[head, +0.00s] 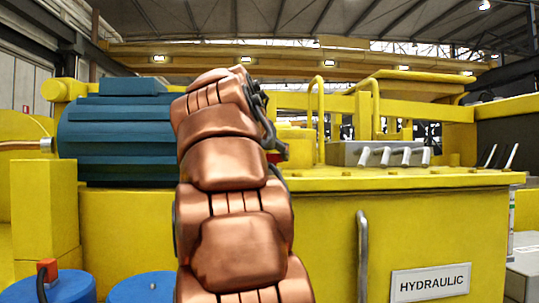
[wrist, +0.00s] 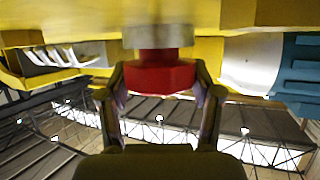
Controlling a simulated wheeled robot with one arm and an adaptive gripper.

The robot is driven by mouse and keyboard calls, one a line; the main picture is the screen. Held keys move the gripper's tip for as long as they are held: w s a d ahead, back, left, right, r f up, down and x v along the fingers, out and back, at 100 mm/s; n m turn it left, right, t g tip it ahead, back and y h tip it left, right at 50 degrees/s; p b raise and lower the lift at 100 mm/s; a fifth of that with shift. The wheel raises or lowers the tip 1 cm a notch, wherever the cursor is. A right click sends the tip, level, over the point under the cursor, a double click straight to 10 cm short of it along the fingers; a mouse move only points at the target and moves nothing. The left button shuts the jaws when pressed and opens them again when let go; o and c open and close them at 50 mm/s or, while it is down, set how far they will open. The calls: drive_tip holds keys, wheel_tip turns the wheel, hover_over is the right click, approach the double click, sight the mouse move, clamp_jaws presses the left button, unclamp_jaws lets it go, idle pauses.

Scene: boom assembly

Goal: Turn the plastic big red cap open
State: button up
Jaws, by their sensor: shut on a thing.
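The big red cap (wrist: 160,76) is in the upper middle of the wrist view. It sits against a grey cylindrical neck (wrist: 157,42) on the yellow machine. My gripper (wrist: 160,92) has one finger on each side of the cap and is shut on it. In the head view only a small red bit of the cap (head: 275,157) shows beside my gripper (head: 272,140); my copper-coloured arm hides much of that area.
A blue ribbed motor (head: 120,135) stands left of my arm. A grey block with several levers (head: 385,153) is at the right on the yellow machine (head: 400,220). Yellow tube rails (head: 320,110) rise behind the cap. A HYDRAULIC label (head: 430,282) and a grey handle (head: 362,255) are on the front.

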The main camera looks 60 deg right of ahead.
drive_tip(key=shift+c, duration=0.4)
drive_tip(key=shift+n+t, duration=0.4)
drive_tip(key=shift+f+n+t+y, duration=0.1)
drive_tip(key=shift+n+t+y, duration=0.2)
drive_tip(key=shift+n+t+y+p, duration=0.3)
drive_tip(key=shift+n+t+y, duration=0.4)
drive_tip(key=shift+n+t, duration=0.5)
drive_tip(key=shift+n+t+y+p, duration=0.3)
drive_tip(key=shift+n+t+y, duration=1.6)
drive_tip(key=shift+n, duration=0.3)
drive_tip(key=shift+n+y, duration=0.4)
drive_tip(key=o, duration=1.1)
drive_tip(key=shift+o, duration=0.2)
